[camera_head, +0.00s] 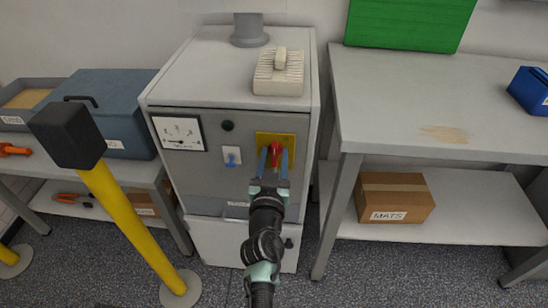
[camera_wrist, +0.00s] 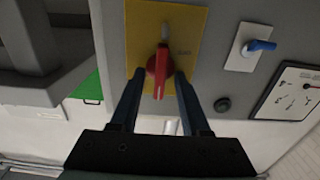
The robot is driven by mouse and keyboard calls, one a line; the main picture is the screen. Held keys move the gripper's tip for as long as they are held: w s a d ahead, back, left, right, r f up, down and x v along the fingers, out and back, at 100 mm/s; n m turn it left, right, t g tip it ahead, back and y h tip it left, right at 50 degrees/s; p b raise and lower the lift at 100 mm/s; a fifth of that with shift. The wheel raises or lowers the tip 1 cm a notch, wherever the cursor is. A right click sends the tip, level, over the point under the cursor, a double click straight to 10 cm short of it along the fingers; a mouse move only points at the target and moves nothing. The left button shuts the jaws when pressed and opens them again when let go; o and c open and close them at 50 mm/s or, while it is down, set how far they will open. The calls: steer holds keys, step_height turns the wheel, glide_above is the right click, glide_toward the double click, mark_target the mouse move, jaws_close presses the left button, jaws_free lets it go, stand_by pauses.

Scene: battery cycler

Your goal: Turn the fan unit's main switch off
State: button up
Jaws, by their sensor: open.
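The fan unit (camera_head: 190,100) is a grey cabinet in the middle of the head view. Its main switch is a red handle (camera_head: 276,153) on a yellow plate (camera_head: 289,138) at the right of the front panel. In the wrist view the red handle (camera_wrist: 158,70) lies along the plate's (camera_wrist: 138,30) long side, with its free end toward my gripper. My gripper (camera_wrist: 158,78) is open, with one blue finger on each side of the handle's lower part. I cannot tell whether the fingers touch it. My gripper (camera_head: 273,155) partly covers the plate in the head view.
A small blue switch (camera_head: 232,158), a dark button (camera_head: 227,126) and a dial meter (camera_head: 179,133) share the panel. A white ribbed block (camera_head: 278,74) sits on the cabinet. A yellow post (camera_head: 120,210) stands front left. A workbench (camera_head: 420,100) is close on the right.

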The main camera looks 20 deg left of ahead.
jaws_close()
steer(key=shift+n, duration=0.3)
steer(key=n, duration=0.3)
steer(key=shift+s+a+f+n, duration=0.1)
steer(key=shift+n, duration=0.2)
steer(key=shift+a+f+n, duration=0.1)
steer(key=shift+f+n, duration=0.05)
steer(key=shift+n, duration=3.25)
steer(key=shift+a+f+n, duration=0.1)
steer(key=shift+f+n, duration=0.05)
steer(key=shift+n, duration=3.25)
